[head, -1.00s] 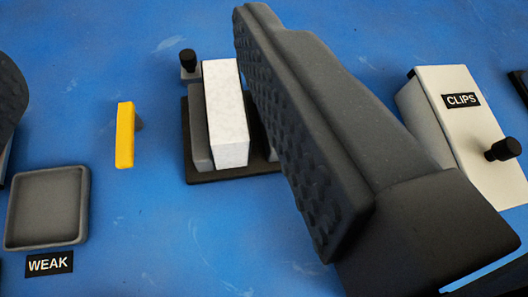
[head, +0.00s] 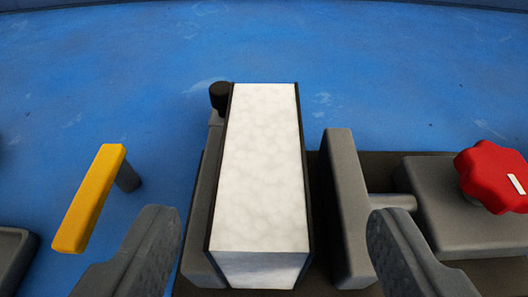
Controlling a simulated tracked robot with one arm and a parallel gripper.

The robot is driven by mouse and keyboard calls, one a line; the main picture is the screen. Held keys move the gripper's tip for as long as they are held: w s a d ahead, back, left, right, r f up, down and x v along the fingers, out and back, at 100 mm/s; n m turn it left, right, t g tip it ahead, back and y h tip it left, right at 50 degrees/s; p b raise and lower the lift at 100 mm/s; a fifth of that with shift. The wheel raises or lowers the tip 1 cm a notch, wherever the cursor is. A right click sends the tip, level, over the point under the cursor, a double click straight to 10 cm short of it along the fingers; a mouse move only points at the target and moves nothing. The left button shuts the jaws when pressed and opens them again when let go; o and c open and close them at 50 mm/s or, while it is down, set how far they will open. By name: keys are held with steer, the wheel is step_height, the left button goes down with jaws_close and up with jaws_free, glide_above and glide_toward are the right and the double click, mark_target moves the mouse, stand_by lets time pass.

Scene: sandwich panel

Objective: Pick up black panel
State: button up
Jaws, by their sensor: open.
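A white speckled block (head: 262,170) stands upright in a dark grey clamp fixture, with a thin black panel (head: 222,165) along its left face. Another thin black layer (head: 304,170) lines its right face. The left grey clamp jaw (head: 205,210) stands close to the left black panel. The right clamp jaw (head: 346,210) stands apart from the block, with a gap between. My gripper (head: 272,217) is open and empty, one finger to each side at the bottom of the view, nearer to me than the block. The fingers' lower parts are cut off by the frame.
A red knob (head: 490,175) on a grey housing stands at the right. A yellow bar handle (head: 90,200) is on the left. A black knob (head: 219,97) sits behind the left jaw. A grey tray edge (head: 12,255) shows at lower left. The blue surface (head: 400,70) beyond is clear.

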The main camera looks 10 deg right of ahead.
mark_target(258, 189)
steer(key=shift+x, duration=1)
steer(key=shift+a+r+b+x, duration=0.15)
steer(key=shift+b+x, duration=0.2)
steer(key=shift+x, duration=1)
steer(key=shift+a+r+b+x, duration=0.1)
steer(key=shift+b+x, duration=0.2)
steer(key=shift+x, duration=1.05)
steer(key=shift+w, duration=0.2)
steer(key=c, duration=1.1)
